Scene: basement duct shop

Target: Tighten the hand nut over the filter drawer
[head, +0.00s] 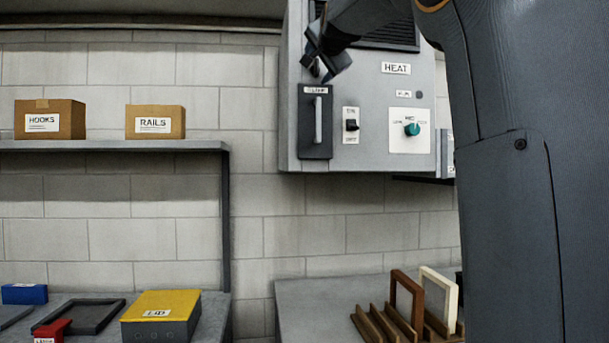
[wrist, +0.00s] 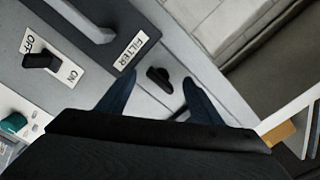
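The hand nut (wrist: 158,77) is a small dark winged knob on the grey heater cabinet (head: 290,130). It sits just beyond the FILTER label (wrist: 131,48), which is above the filter drawer (head: 316,138) with its upright grey handle. My gripper (wrist: 160,80) is open, with one dark blue finger on each side of the nut. Gaps show between the nut and both fingers in the wrist view. In the head view my gripper (head: 324,68) is at the cabinet's upper left, over the drawer, and partly covers the nut's area.
Right of the drawer are a black ON/OFF switch (head: 352,125) and a teal dial (head: 412,129). A shelf (head: 110,145) with HOOKS and RAILS boxes is at left. Below are a bench with a yellow-lidded box (head: 162,303) and a counter with a wooden rack (head: 385,325).

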